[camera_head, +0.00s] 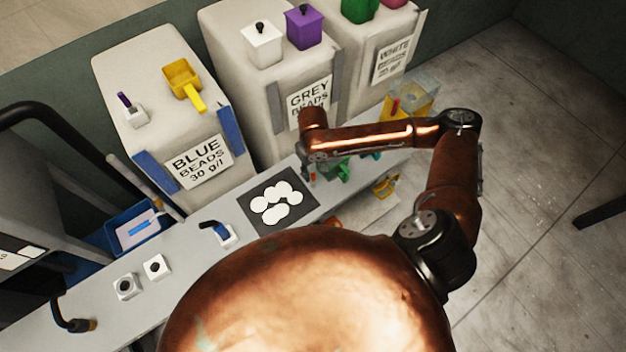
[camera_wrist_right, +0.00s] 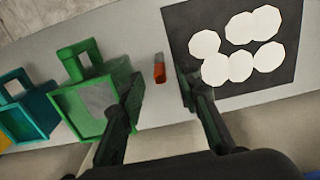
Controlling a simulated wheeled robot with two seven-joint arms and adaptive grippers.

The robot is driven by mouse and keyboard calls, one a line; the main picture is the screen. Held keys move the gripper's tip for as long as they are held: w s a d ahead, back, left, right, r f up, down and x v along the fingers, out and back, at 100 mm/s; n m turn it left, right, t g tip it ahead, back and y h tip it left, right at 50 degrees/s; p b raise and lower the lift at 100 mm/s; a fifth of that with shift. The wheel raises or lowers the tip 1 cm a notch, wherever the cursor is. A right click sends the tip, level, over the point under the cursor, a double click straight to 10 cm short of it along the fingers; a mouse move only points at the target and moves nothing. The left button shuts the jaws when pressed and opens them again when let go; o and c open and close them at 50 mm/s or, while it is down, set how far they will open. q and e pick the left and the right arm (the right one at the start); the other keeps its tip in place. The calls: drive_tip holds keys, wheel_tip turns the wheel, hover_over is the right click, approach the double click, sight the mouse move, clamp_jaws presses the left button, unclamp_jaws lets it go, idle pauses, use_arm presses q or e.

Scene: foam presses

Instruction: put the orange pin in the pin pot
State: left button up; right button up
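In the right wrist view a small orange pin (camera_wrist_right: 159,70) with a greyish end lies on the light bench, between a green handled box and a dark mat. My right gripper (camera_wrist_right: 160,78) is open, with one finger on either side of the pin in that view and a gap to each; I cannot tell its height above the bench. I cannot identify the pin pot with certainty. My left gripper is not in view.
The green handled box (camera_wrist_right: 85,98) stands close to the left finger, with a teal one (camera_wrist_right: 22,108) beyond. The dark mat (camera_wrist_right: 180,40) carries several white discs. Large bead bins (camera_head: 160,75) line the back. Two small white blocks (camera_head: 155,267) stand on the bench (camera_head: 190,285).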

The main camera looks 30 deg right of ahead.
sight(313, 181)
drive_tip(key=shift+f, duration=1.15)
drive_tip(key=shift+c, duration=0.7)
clamp_jaws()
